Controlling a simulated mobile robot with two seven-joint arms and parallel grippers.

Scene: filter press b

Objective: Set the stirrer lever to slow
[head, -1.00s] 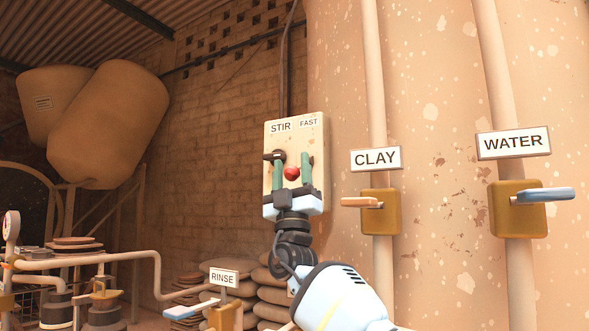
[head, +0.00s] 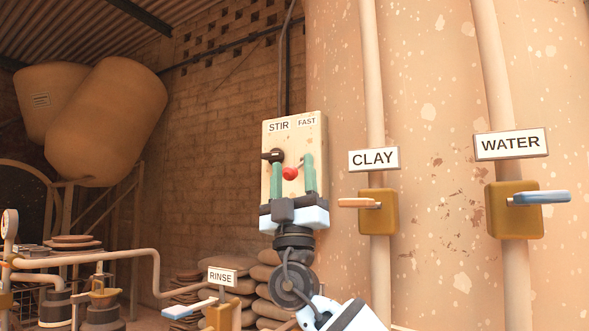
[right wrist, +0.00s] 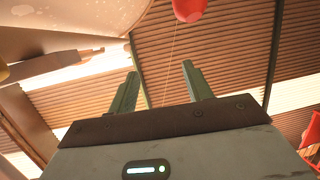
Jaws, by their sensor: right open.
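The stirrer panel (head: 294,136) is a pale upright board labelled STIR and FAST, with the FAST label at its top right. The stirrer lever has a red ball knob (head: 290,173), which also shows at the top edge of the right wrist view (right wrist: 188,9). The lever's shaft is mostly hidden. My right gripper (head: 293,160) points upward in front of the panel, its two green fingers open. In the head view the knob appears between the fingers; in the wrist view it lies beyond the fingertips, not gripped. My left gripper is not in view.
A black fitting (head: 272,156) sticks out on the panel's left. To the right are the CLAY valve (head: 378,211) with an orange handle and the WATER valve (head: 514,218) with a blue handle. A RINSE valve (head: 222,314) and stacked sacks are below left.

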